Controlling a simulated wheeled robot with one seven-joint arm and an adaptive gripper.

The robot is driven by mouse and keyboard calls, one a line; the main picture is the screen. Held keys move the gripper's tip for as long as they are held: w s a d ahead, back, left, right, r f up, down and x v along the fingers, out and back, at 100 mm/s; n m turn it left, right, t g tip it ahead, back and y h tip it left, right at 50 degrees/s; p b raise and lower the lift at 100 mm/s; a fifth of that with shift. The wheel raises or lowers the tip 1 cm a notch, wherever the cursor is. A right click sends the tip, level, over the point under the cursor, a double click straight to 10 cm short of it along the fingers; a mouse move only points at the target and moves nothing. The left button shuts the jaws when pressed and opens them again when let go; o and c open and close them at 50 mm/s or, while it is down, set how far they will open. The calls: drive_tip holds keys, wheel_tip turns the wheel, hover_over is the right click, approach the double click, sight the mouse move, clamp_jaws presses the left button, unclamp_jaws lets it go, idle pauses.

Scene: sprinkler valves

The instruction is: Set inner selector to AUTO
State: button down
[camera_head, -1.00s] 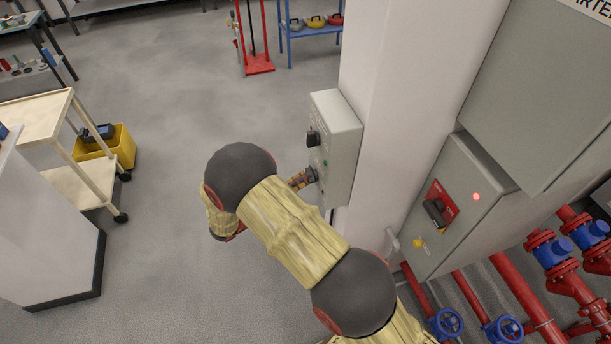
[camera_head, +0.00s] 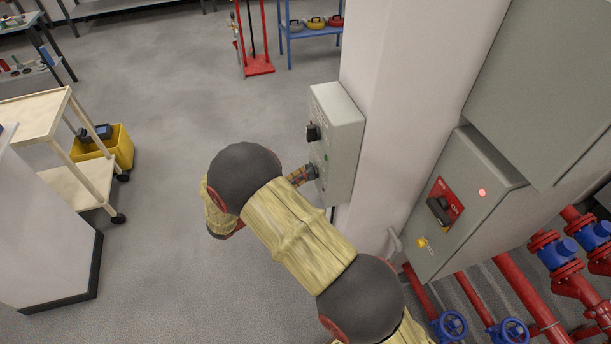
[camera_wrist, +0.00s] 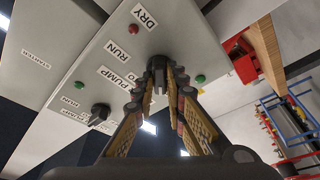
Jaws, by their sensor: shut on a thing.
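A grey control box (camera_head: 341,135) is mounted on the white column. In the head view, one black selector (camera_head: 313,132) shows on its face, and my gripper (camera_head: 312,172) is at the face below it. In the wrist view, my gripper (camera_wrist: 160,78) is shut on a dark selector knob (camera_wrist: 158,62), close to the panel face (camera_wrist: 75,58). The fingers hide much of this knob, so its pointer position cannot be told. A second black selector (camera_wrist: 100,113) stands free. Labels near the knobs read "DRY RUN" and "PUMP", partly covered. The word AUTO cannot be read.
A larger grey cabinet (camera_head: 478,215) with a red-plated switch (camera_head: 441,204) stands right of the column. Red pipes (camera_head: 528,298) with blue valves run below it. A cream trolley (camera_head: 78,180) and a yellow bin (camera_head: 117,150) are at left. The middle floor is clear.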

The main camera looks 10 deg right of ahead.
drive_tip(key=shift+f+m+g+b, duration=0.1)
drive_tip(key=shift+m+g+b, duration=0.2)
drive_tip(key=shift+m+b, duration=0.85)
drive_tip(key=shift+f+h+b, duration=0.1)
drive_tip(key=shift+h+b, duration=0.2)
drive_tip(key=shift+b, duration=0.55)
drive_tip(key=shift+m+g+h+b, duration=0.4)
drive_tip(key=shift+m+g+b, duration=0.2)
drive_tip(key=shift+m+b, duration=1.75)
drive_tip(key=shift+m+g+b, duration=0.3)
drive_tip(key=shift+b, duration=1.35)
drive_tip(key=shift+r+p, duration=0.25)
drive_tip(key=shift+p, duration=0.6)
drive_tip(key=shift+w+m+p, duration=0.1)
drive_tip(key=shift+m+p, duration=0.4)
drive_tip(key=shift+p, duration=1.3)
drive_tip(key=shift+a+r+m+g+h+p, duration=0.15)
drive_tip(key=shift+m+g+h+p, duration=0.5)
drive_tip(key=shift+p, duration=3.6)
drive_tip(key=shift+m+y+p, duration=0.25)
drive_tip(key=shift+m+p, duration=0.2)
drive_tip(key=shift+p, duration=0.55)
